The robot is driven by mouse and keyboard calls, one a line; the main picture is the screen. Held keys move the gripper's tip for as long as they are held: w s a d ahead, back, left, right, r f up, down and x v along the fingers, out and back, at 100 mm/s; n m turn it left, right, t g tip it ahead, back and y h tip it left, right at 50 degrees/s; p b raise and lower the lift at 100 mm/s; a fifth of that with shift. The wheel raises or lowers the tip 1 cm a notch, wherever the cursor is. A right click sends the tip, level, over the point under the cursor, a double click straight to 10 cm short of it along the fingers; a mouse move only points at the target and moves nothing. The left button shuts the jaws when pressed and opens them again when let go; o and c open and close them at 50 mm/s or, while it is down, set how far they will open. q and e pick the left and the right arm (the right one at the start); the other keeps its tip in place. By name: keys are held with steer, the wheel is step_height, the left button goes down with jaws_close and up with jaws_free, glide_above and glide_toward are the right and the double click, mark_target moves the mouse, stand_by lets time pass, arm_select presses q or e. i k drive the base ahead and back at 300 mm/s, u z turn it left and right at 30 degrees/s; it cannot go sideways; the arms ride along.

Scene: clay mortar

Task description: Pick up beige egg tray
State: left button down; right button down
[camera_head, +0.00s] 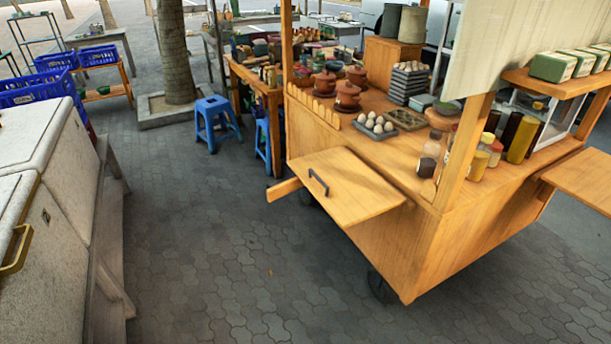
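On the counter of a wooden cart lie two low egg trays side by side. Which one is the beige egg tray I cannot tell for sure. Neither of my grippers is in view.
The wooden cart (330,235) has a fold-out board with a handle (345,183) at its front. Brown clay pots (347,97) and jars (478,163) stand near the trays. Blue stools (215,121) are left of the cart. A white chest (35,225) stands at left; paving between is clear.

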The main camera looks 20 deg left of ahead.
mark_target(406, 120)
steer(key=k, duration=0.4)
steer(key=u, duration=1.4)
steer(key=i, duration=2.8)
